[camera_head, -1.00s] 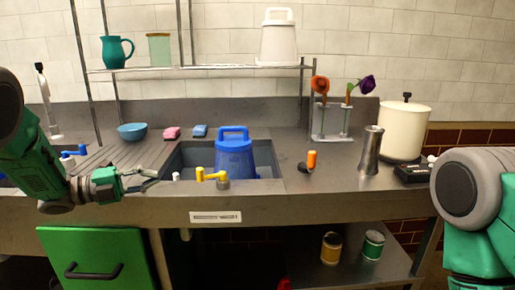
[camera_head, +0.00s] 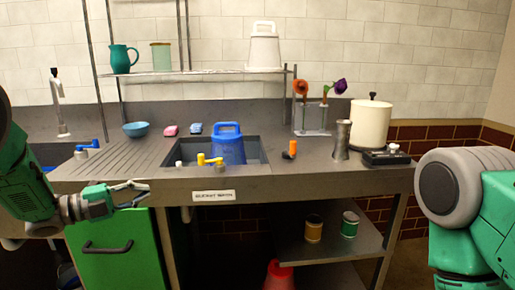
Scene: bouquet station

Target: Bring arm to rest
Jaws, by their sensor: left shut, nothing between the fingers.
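My left gripper (camera_head: 134,195) is at the lower left, in front of the counter's front edge and above the green cabinet door. Its fingers are closed with nothing between them. My left arm (camera_head: 28,190) comes in from the left edge. My right arm (camera_head: 470,205) shows at the right edge as a grey joint and green link. Its gripper is out of view.
A metal vase (camera_head: 342,140), a cream pot (camera_head: 371,123) and a flower holder (camera_head: 311,120) stand to the right. The green door (camera_head: 120,250) is below my left gripper.

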